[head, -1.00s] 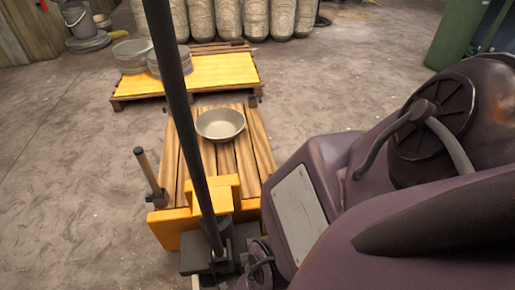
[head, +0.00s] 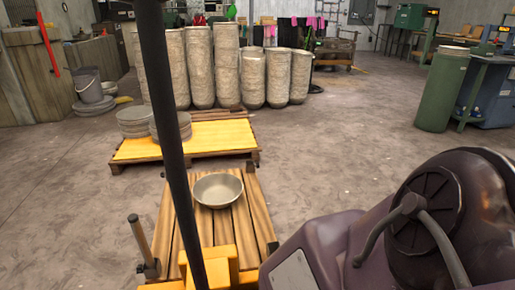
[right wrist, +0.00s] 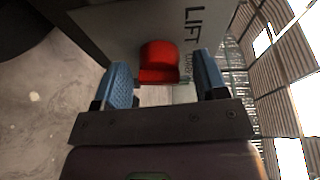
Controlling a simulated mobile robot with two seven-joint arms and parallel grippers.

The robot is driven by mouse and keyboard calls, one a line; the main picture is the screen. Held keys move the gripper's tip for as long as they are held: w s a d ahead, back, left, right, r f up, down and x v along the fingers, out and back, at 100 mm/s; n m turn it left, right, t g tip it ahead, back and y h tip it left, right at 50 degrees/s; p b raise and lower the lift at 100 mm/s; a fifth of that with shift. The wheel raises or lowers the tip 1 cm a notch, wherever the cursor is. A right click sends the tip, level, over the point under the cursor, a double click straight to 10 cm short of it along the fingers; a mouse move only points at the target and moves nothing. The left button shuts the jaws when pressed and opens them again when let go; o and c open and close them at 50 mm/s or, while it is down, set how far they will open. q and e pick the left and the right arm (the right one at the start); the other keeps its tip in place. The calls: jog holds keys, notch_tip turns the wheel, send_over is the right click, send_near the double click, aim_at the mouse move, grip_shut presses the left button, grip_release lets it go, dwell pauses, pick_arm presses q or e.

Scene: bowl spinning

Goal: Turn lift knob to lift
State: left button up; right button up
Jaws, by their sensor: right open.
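The red lift knob (right wrist: 159,62) shows in the right wrist view on a grey panel (right wrist: 120,22) with the letters LIFT on it. My right gripper (right wrist: 163,68) is open, with one blue finger on each side of the knob. The knob appears between the fingers, toward their tips; I cannot tell whether either finger touches it. In the head view, my purple right arm (head: 400,225) fills the lower right, and neither the knob nor the right gripper shows. My left gripper is in neither view.
A metal bowl (head: 217,202) sits on a slatted wooden platform (head: 180,235) with yellow parts at its front. A dark pole (head: 165,100) stands before it. Behind is a pallet (head: 220,133) with stacked round pieces (head: 170,127). Open floor (head: 340,150) lies to the right.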

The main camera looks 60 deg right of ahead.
jog(key=v, duration=1.1)
jog(key=shift+d, duration=0.1)
